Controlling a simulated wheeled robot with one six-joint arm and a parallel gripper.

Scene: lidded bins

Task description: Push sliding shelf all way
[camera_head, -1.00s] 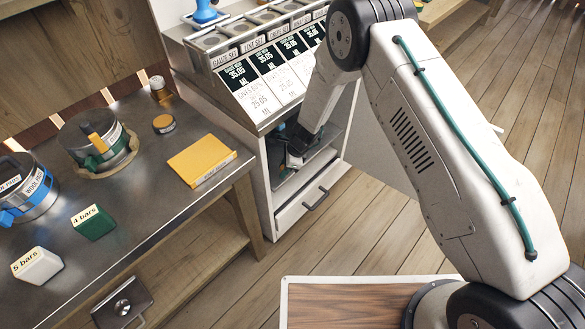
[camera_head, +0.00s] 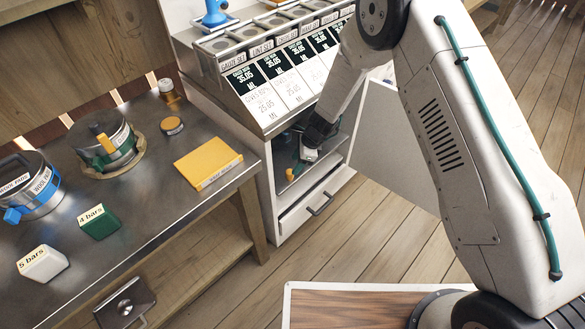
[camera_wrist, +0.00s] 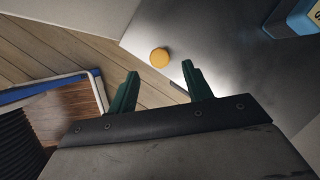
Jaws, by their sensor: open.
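The sliding shelf (camera_head: 318,177) is a grey metal surface in the lower compartment of the white cabinet, above its drawer. A grey surface, apparently the same shelf (camera_wrist: 215,55), fills the upper middle of the wrist view. My gripper (camera_head: 298,166) reaches down into the compartment's open front in the head view. In the wrist view my gripper (camera_wrist: 160,68) has its two green fingers spread, with nothing held between them. A yellow round-topped item (camera_wrist: 160,57) shows just beyond the fingertips, near the surface's edge. I cannot tell whether the fingers touch the shelf. My arm hides part of the compartment.
A drawer with a dark handle (camera_head: 321,203) is below the shelf. An open white door panel (camera_head: 400,150) stands right of the compartment. A metal table (camera_head: 140,190) holding pots, boxes and a yellow book (camera_head: 208,163) is on the left. A blue item (camera_wrist: 292,18) shows in the wrist view.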

